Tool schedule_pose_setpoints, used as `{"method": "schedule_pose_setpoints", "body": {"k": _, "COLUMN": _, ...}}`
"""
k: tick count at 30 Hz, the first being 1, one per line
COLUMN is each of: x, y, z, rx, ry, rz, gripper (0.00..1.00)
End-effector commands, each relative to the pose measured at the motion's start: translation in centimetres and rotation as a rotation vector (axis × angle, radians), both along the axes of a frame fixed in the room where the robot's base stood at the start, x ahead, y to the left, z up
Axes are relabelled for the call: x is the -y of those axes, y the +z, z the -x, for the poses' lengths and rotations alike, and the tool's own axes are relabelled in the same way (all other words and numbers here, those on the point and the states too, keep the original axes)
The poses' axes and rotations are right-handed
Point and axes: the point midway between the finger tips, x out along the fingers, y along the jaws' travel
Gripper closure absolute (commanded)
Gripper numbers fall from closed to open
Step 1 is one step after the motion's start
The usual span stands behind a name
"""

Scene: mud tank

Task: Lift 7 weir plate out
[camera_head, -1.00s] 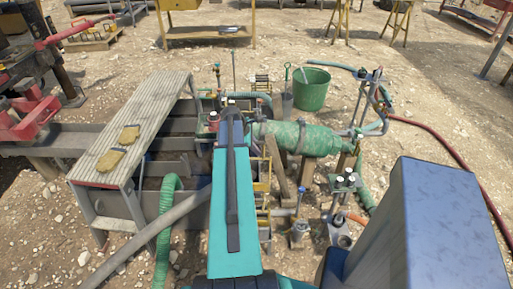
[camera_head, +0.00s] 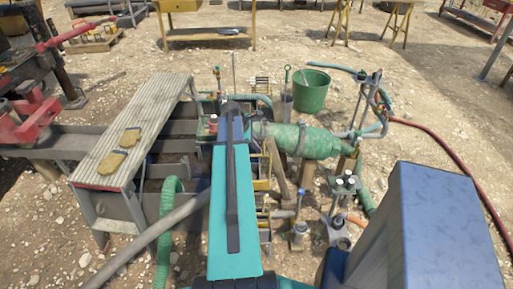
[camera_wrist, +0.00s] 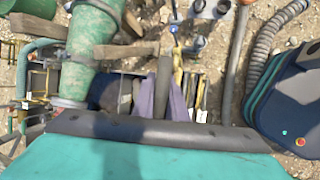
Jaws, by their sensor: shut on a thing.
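The grey mud tank (camera_head: 172,144) lies left of my arm in the head view, with open, dark compartments. My gripper (camera_wrist: 162,98) shows in the wrist view as two purplish fingers just beyond the dark edge of my arm. It is shut on a narrow grey-brown piece (camera_wrist: 163,84), seen nearly edge-on, which looks like the weir plate. Its lower end and any slot around it are hidden, so I cannot tell how far it stands out of the tank. In the head view my teal arm covers the gripper.
A green mottled cylinder (camera_head: 309,141) lies right of my arm; it also shows in the wrist view (camera_wrist: 92,38). A grey walkway (camera_head: 133,135) with yellow gloves (camera_head: 121,150) runs above the tank. A green hose (camera_head: 167,225) and a green bucket (camera_head: 311,91) stand nearby.

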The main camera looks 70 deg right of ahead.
Motion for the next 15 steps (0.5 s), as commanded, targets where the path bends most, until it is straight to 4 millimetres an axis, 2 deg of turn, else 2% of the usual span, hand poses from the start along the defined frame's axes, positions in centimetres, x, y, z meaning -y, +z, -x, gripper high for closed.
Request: {"method": "schedule_pose_setpoints", "body": {"k": 15, "x": 0.0, "y": 4.2, "z": 0.0, "rx": 0.001, "ry": -0.001, "rz": 0.001, "gripper": 1.00}}
